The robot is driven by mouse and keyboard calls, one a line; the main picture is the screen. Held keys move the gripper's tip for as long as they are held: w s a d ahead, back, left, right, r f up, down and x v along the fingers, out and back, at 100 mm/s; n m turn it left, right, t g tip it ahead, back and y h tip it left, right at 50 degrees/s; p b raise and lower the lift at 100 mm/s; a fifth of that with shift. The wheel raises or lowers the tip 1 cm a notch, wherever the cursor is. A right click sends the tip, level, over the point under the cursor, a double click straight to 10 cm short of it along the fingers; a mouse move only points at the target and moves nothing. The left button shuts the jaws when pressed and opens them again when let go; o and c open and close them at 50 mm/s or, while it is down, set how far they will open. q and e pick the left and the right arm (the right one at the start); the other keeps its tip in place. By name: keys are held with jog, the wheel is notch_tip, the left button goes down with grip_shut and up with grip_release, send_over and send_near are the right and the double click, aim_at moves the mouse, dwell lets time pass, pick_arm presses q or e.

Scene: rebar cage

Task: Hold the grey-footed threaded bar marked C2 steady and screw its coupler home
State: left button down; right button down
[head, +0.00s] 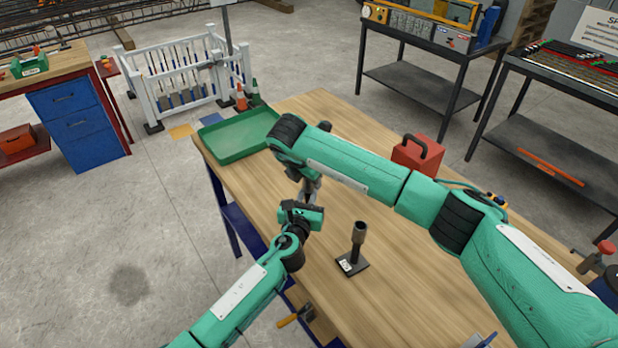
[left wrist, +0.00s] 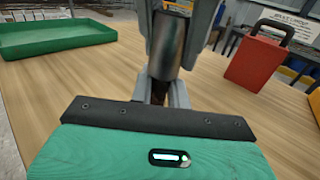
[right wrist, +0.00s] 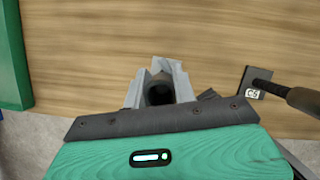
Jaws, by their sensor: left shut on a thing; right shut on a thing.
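My right gripper (head: 312,184) reaches down from above and is shut on the coupler (left wrist: 170,42), a dark grey cylinder. In the right wrist view the coupler's round end (right wrist: 158,92) sits between the fingers (right wrist: 156,88). My left gripper (head: 309,197) is lower, from the front; its fingers (left wrist: 163,93) are shut on the threaded bar (left wrist: 158,92) just below the coupler. The bar's foot and its mark are hidden, so I cannot tell that it is C2. How far the coupler is screwed on cannot be seen.
A second bar with a dark coupler (head: 359,234) stands upright on a black foot to the right; its tag (right wrist: 254,93) looks like C5. A green tray (head: 222,140) lies at the back left, a red box (head: 416,155) at the back right. Bare wood lies between.

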jog(key=m+g+h, duration=0.1)
jog(key=m, duration=0.3)
jog(key=m+g, duration=0.1)
jog(key=m, duration=0.2)
jog(key=m+g, duration=0.1)
jog(key=m, duration=0.2)
jog(key=shift+s+d+h, duration=0.1)
jog(key=shift+d+h, duration=0.05)
jog(key=shift+h, duration=0.25)
jog(key=m+g, duration=0.2)
jog(key=m, duration=0.2)
jog(key=shift+s, duration=0.15)
jog(key=m, duration=0.2)
jog(key=m+g+y, duration=0.1)
jog(key=m, duration=0.2)
jog(key=shift+s+g, duration=0.1)
jog(key=shift+g, duration=0.2)
jog(key=c, duration=1.1)
grip_release()
jog(key=shift+s, duration=0.1)
jog(key=shift+c, duration=0.5)
